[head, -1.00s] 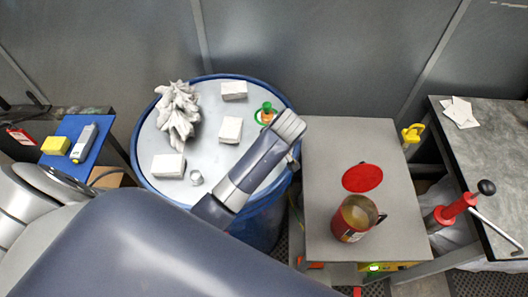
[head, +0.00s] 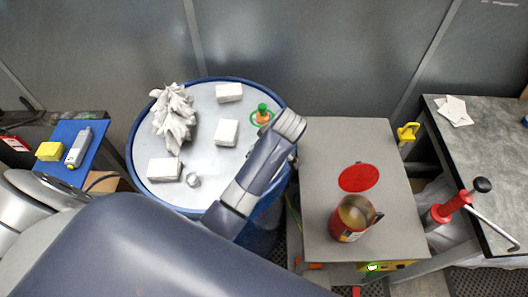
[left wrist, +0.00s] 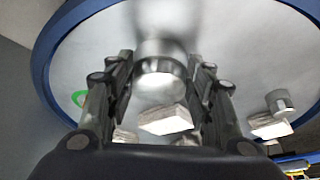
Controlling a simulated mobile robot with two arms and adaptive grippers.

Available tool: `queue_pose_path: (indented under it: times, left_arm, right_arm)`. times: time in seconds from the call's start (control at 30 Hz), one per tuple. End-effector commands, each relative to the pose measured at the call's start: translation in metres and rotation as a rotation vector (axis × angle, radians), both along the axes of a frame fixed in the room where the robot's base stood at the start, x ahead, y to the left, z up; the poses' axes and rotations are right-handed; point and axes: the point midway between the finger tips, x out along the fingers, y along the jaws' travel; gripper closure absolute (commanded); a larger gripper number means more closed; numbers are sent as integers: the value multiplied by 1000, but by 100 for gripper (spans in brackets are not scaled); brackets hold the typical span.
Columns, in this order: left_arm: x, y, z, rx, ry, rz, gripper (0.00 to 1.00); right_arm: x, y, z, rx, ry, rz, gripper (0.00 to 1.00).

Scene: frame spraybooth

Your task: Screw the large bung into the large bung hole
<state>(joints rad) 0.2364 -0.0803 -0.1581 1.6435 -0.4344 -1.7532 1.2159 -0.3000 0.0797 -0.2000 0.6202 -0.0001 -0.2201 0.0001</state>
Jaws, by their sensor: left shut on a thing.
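My left gripper (left wrist: 160,76) is shut on a round, shiny metal bung (left wrist: 160,60), which appears to be the large bung. It is blurred and held over the pale lid of the blue drum (head: 219,181). In the head view my arm covers the gripper and the bung. A smaller silver cylinder (head: 193,180) sits on the lid near its front; it also shows in the left wrist view (left wrist: 280,102). A green ring (head: 254,118) with a green and orange piece lies near the lid's right edge. I cannot make out the large bung hole. My right gripper is out of view.
White blocks (head: 226,132) and a crumpled white rag (head: 173,115) lie on the lid. To the right, a grey cart (head: 320,165) carries a red disc (head: 359,177) and an open can (head: 350,217). A blue-topped stand (head: 92,146) is at left.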

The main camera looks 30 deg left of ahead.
Motion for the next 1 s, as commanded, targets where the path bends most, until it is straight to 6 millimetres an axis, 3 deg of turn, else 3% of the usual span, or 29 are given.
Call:
queue_pose_path:
  times: [0.2,0.53,0.67,0.77,0.83,0.87,0.97,1.0]
  left_arm:
    - [-6,3,-2,1,9,-176,82]
    - [-8,4,-3,1,13,-207,82]
    - [-11,7,-4,1,14,-355,82]
    - [-12,8,-4,0,13,-465,90]
    - [-11,7,-3,-1,13,-456,90]
    - [-11,7,-4,-1,13,-455,50]
    - [-11,7,-3,-1,12,-455,29]
    - [-10,7,-3,-1,11,-455,29]
  right_arm:
    - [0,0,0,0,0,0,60]
    - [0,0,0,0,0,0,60]
    - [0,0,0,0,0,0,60]
    - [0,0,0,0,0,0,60]
    - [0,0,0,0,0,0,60]
    - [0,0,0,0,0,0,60]
    - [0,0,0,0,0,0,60]
    - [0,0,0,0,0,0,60]
